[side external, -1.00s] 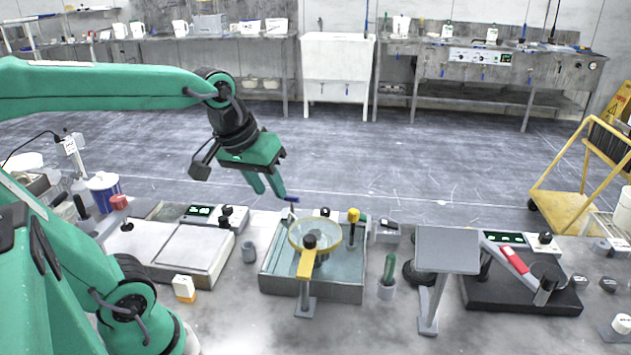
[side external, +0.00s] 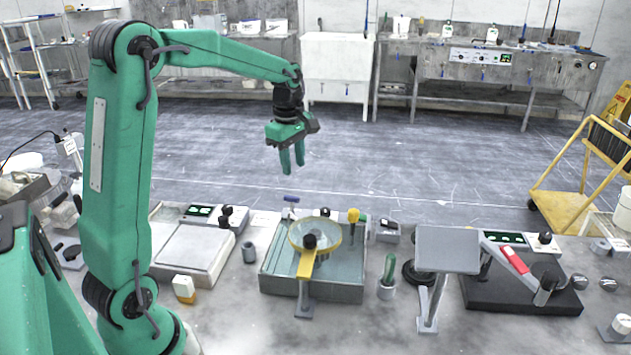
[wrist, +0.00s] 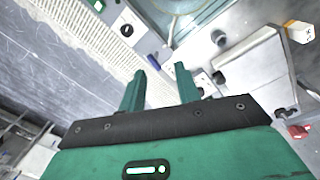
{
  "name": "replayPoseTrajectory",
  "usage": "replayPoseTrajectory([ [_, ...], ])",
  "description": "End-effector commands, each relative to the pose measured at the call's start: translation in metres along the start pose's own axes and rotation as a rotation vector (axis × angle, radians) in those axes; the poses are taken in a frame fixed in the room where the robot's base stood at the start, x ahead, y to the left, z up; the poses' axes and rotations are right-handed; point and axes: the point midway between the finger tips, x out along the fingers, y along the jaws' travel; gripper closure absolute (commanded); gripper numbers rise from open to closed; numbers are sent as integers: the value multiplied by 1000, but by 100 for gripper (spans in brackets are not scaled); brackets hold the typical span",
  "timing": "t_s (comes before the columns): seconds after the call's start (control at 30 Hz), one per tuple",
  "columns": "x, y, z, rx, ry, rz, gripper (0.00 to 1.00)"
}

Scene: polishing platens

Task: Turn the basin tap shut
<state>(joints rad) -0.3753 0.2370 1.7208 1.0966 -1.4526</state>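The basin (side external: 275,272) is a grey tank with water in it, at the middle of the bench in the side view. The tap (side external: 291,200) stands at its back left edge, with a small blue lever on top. The lever looks roughly sideways; its exact angle is too small to tell. My gripper (side external: 293,168) hangs above and behind the tap, fingers down, apart from it. In the wrist view my gripper (wrist: 160,68) shows two green fingers with an empty gap between them. A small blue piece, likely the tap lever (wrist: 153,62), shows near the left fingertip.
A round sieve with a yellow rim (side external: 330,247) sits over the basin on a yellow-armed stand (side external: 305,288). A yellow-topped knob (side external: 353,215) stands at the basin's back right. A balance (side external: 180,248) is at left, a grey cup (side external: 249,252) beside the basin.

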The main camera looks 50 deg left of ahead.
Motion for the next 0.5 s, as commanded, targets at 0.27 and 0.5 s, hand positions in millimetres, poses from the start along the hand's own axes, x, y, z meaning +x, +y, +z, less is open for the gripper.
replayPoseTrajectory([
  [0.27, 39, 27, -35, -310, 4, -71, 67],
  [0.5, 49, 33, -44, -398, 7, -89, 67],
])
